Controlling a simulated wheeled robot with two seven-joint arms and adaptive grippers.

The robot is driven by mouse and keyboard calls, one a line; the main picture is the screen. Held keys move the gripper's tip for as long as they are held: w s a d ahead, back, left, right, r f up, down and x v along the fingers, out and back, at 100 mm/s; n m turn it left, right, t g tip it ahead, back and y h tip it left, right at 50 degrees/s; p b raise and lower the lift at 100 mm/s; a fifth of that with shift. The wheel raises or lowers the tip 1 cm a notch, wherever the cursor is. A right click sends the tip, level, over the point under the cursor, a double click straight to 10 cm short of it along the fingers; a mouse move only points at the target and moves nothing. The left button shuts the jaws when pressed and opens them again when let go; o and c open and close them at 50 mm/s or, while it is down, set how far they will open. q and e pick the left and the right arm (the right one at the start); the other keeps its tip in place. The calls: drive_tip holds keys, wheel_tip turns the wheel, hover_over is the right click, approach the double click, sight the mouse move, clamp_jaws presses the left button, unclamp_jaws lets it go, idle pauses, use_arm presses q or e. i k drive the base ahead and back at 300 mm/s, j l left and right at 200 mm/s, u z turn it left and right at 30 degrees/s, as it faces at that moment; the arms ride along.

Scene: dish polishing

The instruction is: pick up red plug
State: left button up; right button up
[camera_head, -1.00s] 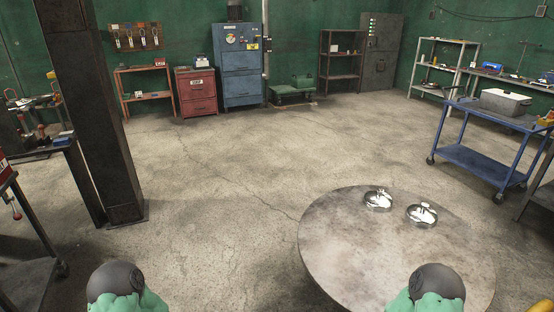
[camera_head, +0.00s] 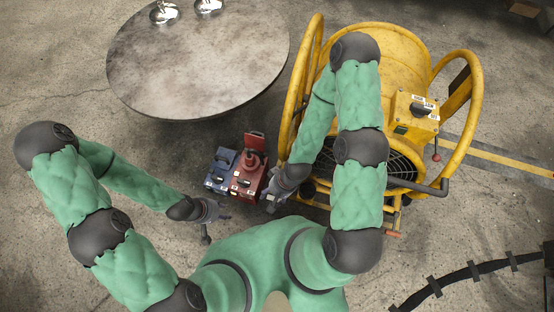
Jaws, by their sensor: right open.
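A red block-like unit (camera_head: 246,180) with an upright red plate (camera_head: 254,143) stands on the floor between my arms, below the round table. A dark round part sits on it. I cannot tell which part is the red plug. My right gripper (camera_head: 270,202) is open at the lower right of the red unit, close to it; I cannot tell if they touch. My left gripper (camera_head: 207,222) is apart, below and left of the units; its jaws are too small to read.
A blue unit (camera_head: 219,168) stands beside the red one. A round table (camera_head: 200,70) with two shiny dishes is at the upper left. A black cable (camera_head: 470,271) lies lower right.

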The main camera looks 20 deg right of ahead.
sight(250, 160)
drive_tip(key=z, duration=0.25)
drive_tip(key=i+j+z, duration=0.15)
drive_tip(key=j, duration=0.4)
drive_tip(key=i+j+z, duration=0.15)
drive_tip(key=j, duration=0.45)
drive_tip(key=i+j+z, duration=0.15)
drive_tip(key=j, duration=0.45)
drive_tip(key=i+j+z, duration=0.15)
drive_tip(key=j, duration=0.45)
drive_tip(key=i+j+z, duration=0.15)
drive_tip(key=j, duration=0.5)
drive_tip(key=k, duration=0.05)
